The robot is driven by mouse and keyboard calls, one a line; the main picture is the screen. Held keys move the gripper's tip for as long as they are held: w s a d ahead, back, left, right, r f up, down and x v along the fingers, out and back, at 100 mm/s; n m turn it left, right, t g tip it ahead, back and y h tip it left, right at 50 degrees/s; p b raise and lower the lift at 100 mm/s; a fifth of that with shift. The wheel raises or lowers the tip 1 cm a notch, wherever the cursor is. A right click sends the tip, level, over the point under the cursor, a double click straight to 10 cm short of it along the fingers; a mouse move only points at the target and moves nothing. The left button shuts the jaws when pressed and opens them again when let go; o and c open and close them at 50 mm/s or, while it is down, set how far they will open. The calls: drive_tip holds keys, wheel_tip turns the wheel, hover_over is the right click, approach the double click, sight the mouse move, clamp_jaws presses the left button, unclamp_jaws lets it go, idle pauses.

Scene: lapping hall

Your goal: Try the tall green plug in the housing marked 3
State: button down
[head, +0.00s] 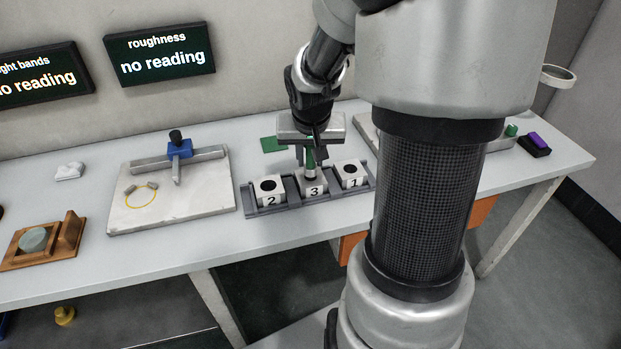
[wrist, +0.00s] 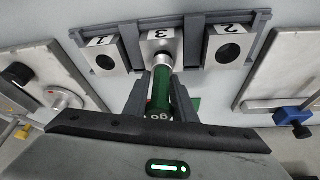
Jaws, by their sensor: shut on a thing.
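My gripper (head: 310,160) is shut on a green plug (head: 310,155), held upright above the housing marked 3 (head: 314,190). In the wrist view the green plug (wrist: 160,92) sits between both fingers, with its bare metal end at the top of housing 3 (wrist: 160,36). The metal end seems to be at the bore or just in it; I cannot tell how deep. Housing 2 (head: 271,198) stands to the left and housing 1 (head: 352,181) to the right, both with open, empty bores. All three sit in a grey rack (head: 255,212).
A pale plate with a blue-clamped fixture (head: 180,150) lies left of the rack. A green pad (head: 272,145) lies behind it. A wooden holder (head: 30,255) stands far left, a purple-topped block (head: 538,141) far right. The roughness display (head: 160,55) reads "no reading".

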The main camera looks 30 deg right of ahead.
drive_tip(key=shift+r+p, duration=2.15)
drive_tip(key=shift+r, duration=0.75)
